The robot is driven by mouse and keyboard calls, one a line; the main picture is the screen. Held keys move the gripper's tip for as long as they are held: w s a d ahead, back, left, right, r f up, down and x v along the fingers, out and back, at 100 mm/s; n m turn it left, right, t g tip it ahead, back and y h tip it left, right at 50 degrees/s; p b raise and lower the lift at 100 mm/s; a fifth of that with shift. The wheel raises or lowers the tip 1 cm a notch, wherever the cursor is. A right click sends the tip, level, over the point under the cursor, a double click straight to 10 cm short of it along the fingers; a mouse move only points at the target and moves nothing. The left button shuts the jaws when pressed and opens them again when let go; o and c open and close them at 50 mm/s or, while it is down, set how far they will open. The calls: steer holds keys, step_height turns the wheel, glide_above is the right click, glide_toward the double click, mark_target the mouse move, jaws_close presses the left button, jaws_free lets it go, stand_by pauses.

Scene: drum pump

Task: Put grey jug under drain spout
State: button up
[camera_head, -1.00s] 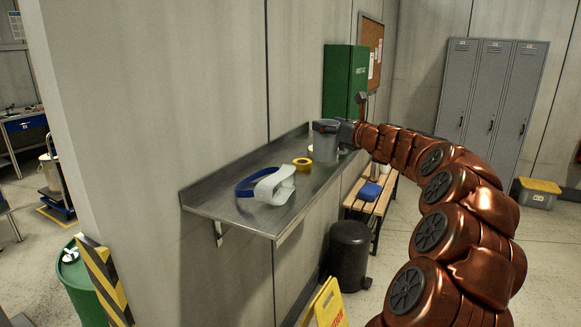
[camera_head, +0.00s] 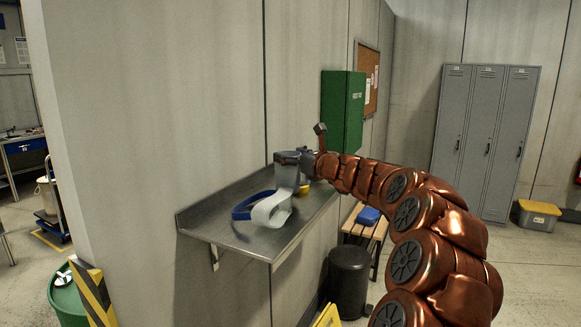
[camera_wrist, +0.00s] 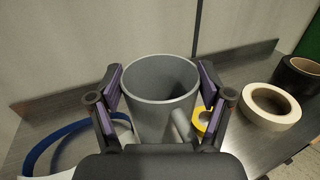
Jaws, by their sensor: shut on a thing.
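The grey jug (camera_head: 287,172) is an open-topped cylinder with a side handle. My gripper (camera_head: 303,160) is shut on it from the right, above the wall shelf in the head view. In the wrist view the jug (camera_wrist: 160,92) stands upright between the two fingers of my gripper (camera_wrist: 160,105), and its inside looks empty. I cannot tell exactly how far its base is from the shelf. No drain spout can be made out in these frames.
The metal shelf (camera_head: 225,232) holds a face shield with a blue band (camera_head: 271,208). Yellow tape (camera_wrist: 204,120), cream tape (camera_wrist: 272,104) and black tape (camera_wrist: 299,78) lie right of the jug. A green cabinet (camera_head: 343,110) hangs behind. A green drum (camera_head: 68,302) stands lower left.

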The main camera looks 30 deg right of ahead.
mark_target(297, 167)
steer(key=shift+f, duration=1.4)
steer(key=shift+f, duration=0.2)
steer(key=o, duration=1.7)
steer(key=shift+r, duration=0.1)
steer(key=shift+s+d, duration=0.1)
steer(key=s, duration=0.4)
steer(key=s+d+b, duration=0.1)
steer(key=s, duration=0.2)
steer(key=s+d+b, duration=0.1)
steer(key=s, duration=0.3)
steer(key=shift+s, duration=0.3)
